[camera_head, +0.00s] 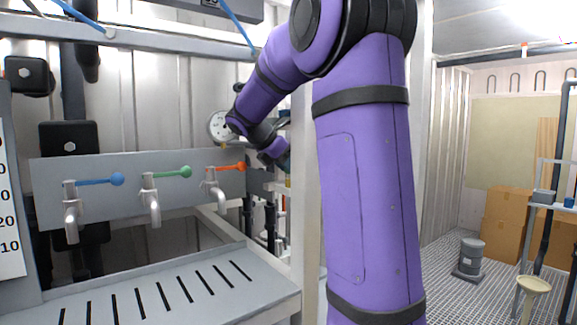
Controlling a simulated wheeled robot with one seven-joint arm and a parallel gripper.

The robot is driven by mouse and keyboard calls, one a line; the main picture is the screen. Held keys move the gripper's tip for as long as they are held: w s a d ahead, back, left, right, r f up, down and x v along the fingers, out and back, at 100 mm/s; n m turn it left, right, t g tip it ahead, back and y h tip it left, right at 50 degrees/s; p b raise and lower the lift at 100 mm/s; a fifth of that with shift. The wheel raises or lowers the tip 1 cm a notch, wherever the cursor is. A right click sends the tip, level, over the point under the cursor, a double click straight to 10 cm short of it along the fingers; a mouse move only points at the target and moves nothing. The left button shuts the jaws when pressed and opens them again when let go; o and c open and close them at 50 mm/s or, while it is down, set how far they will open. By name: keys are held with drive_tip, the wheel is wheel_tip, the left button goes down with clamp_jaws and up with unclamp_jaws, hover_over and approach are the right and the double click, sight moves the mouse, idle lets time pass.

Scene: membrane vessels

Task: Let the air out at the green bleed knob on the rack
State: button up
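The green bleed knob (186,171) is the round end of a green lever on the middle tap of the rack (110,168). The lever points right, roughly level, above a silver spout (153,205). My purple arm comes down from the upper middle and bends back toward the rack's right end. My gripper (284,159) seems to be the small dark end beyond the wrist, right of the taps and apart from the green knob. Its fingers are too small and hidden to make out. I see nothing held.
A blue-levered tap (116,179) stands left of the green one and an orange-levered tap (241,167) right of it. A slotted grey tray (150,290) lies below. A round gauge (218,126) is near my wrist. A white post (304,200) stands right of the rack.

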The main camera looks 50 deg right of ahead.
drive_tip(key=shift+m+g+y, duration=0.3)
drive_tip(key=shift+m+g, duration=0.2)
drive_tip(key=shift+m, duration=0.2)
drive_tip(key=o, duration=0.9)
